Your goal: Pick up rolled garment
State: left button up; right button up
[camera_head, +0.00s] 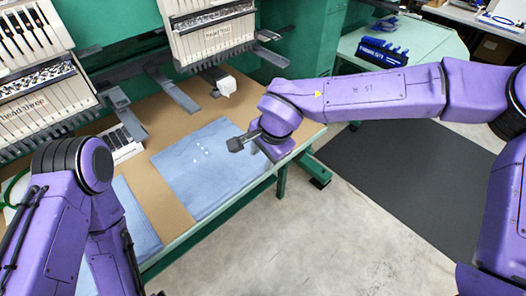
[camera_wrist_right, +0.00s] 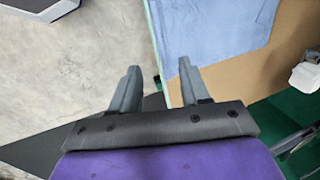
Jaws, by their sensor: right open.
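A pale blue garment (camera_head: 205,165) lies flat on the brown work table (camera_head: 165,122), with a few small white spots on it. A second blue garment (camera_head: 137,222) lies at the lower left, partly hidden by my left arm. I see no clearly rolled garment. My right gripper (camera_head: 238,143) is above the right edge of the first garment. In the right wrist view the right gripper (camera_wrist_right: 158,72) has its fingers apart with nothing between them. The blue garment (camera_wrist_right: 215,40) is beyond the fingertips there. My left gripper is not visible.
Embroidery machine heads (camera_head: 210,30) with dark arms overhang the table's back. A small white block (camera_head: 223,84) sits beneath one. A green side table (camera_head: 420,45) holds a blue rack (camera_head: 382,52). A dark mat (camera_head: 400,190) covers part of the bare floor (camera_head: 300,250).

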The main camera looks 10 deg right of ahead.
aim_at(256, 175)
jog(key=x, duration=1)
jog(key=shift+w+f, duration=0.15)
jog(key=shift+f, duration=0.25)
grip_shut()
